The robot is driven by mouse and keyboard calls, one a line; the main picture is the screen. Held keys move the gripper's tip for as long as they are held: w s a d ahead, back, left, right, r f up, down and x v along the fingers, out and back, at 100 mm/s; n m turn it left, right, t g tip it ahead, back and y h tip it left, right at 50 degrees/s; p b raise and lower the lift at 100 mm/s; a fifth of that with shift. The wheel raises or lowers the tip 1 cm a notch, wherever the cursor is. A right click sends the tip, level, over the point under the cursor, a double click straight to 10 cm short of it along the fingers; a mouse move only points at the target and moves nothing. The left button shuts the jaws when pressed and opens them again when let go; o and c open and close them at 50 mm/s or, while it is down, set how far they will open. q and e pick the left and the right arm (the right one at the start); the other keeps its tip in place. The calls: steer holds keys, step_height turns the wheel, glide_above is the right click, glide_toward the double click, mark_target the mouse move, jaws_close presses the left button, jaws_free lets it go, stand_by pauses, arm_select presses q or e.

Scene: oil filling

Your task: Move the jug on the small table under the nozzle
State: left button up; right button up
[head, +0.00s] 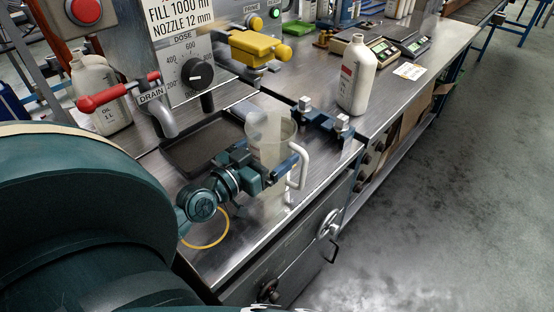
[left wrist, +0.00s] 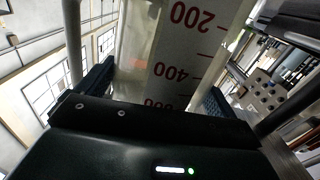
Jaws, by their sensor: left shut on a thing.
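The jug (head: 268,138) is clear and cloudy-walled with a white handle (head: 299,165) on its right. It appears upright over the steel table top (head: 325,168); I cannot tell whether its base touches. My left gripper (head: 277,168) is shut on the jug from the front left. In the left wrist view the jug wall (left wrist: 185,50) shows red volume marks between the fingers. A short dark pipe (head: 207,102) hangs below the dose dial, and a grey drain spout (head: 163,118) bends down left of it. The jug stands right of both. My right gripper is not in view.
A black tray (head: 176,158) lies left of the jug. Blue clamps (head: 318,117) and a white bottle (head: 356,75) stand to its right. A yellow fixture (head: 255,47) is behind. A yellow ring (head: 222,236) lies near my wrist. A red lever (head: 105,97) sticks out by the drain.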

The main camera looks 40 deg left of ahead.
arm_select(q)
steer(key=shift+w+a+f+b, duration=0.1)
steer(key=shift+a+b, duration=0.85)
steer(key=shift+a, duration=0.75)
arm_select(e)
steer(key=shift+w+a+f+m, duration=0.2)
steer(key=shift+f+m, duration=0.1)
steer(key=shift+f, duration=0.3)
arm_select(q)
steer(key=o, duration=0.7)
steer(key=shift+c, duration=0.2)
steer(key=shift+o, duration=0.2)
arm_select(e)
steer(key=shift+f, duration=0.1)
arm_select(q)
steer(key=shift+f, duration=0.1)
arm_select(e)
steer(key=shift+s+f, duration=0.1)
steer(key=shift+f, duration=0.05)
